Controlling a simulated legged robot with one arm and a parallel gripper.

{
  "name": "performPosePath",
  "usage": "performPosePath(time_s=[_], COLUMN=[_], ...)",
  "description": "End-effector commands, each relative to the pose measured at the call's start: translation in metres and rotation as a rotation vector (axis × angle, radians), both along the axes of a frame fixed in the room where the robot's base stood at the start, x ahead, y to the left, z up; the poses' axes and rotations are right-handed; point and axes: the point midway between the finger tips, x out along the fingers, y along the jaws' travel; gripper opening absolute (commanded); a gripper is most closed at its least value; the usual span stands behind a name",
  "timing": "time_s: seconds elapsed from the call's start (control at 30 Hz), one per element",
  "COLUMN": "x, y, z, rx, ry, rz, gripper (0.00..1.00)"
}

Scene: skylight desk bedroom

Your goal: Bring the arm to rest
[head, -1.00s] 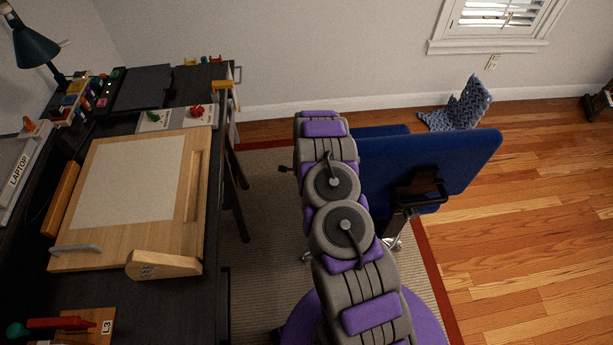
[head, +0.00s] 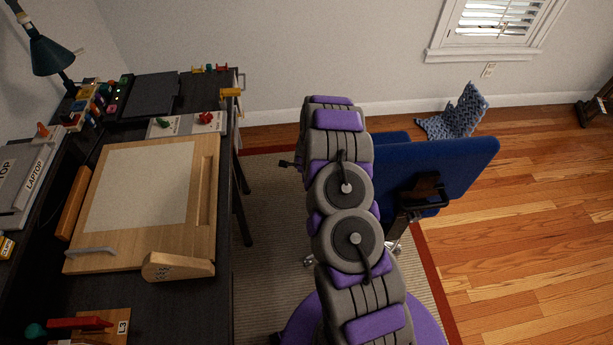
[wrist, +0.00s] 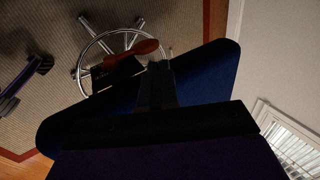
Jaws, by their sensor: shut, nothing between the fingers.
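My arm rises from the bottom middle of the head view, folded in grey and purple links. My gripper is mostly hidden there behind the arm's far end; a small dark tip (head: 288,163) sticks out to the left. In the wrist view my gripper (wrist: 157,68) shows as a dark bar with its fingers together in the middle, shut and empty. The blue chair (head: 440,180) stands right behind the arm in the head view. Its blue part (wrist: 205,80) fills the area behind the fingers in the wrist view. Whether the arm touches it I cannot tell.
A red-orange piece (wrist: 135,53) shows near the fingertips. A blue knitted throw (head: 458,115) lies by the wall. The wood floor (head: 530,240) at right is clear.

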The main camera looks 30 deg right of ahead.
Motion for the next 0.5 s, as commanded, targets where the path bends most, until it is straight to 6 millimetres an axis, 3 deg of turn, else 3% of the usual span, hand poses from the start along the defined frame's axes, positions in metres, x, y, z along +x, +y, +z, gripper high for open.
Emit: performPosePath(time_s=[0.03, 0.2, 0.5], x=[0.000, -0.004, -0.005], y=[-0.002, -0.001, 0.009], z=[0.012, 0.031, 0.043], rx=[0.002, 0.003, -0.007], ry=[-0.004, 0.000, 0.001], rz=[-0.002, -0.002, 0.001], gripper=[0.00, 0.00, 0.00])
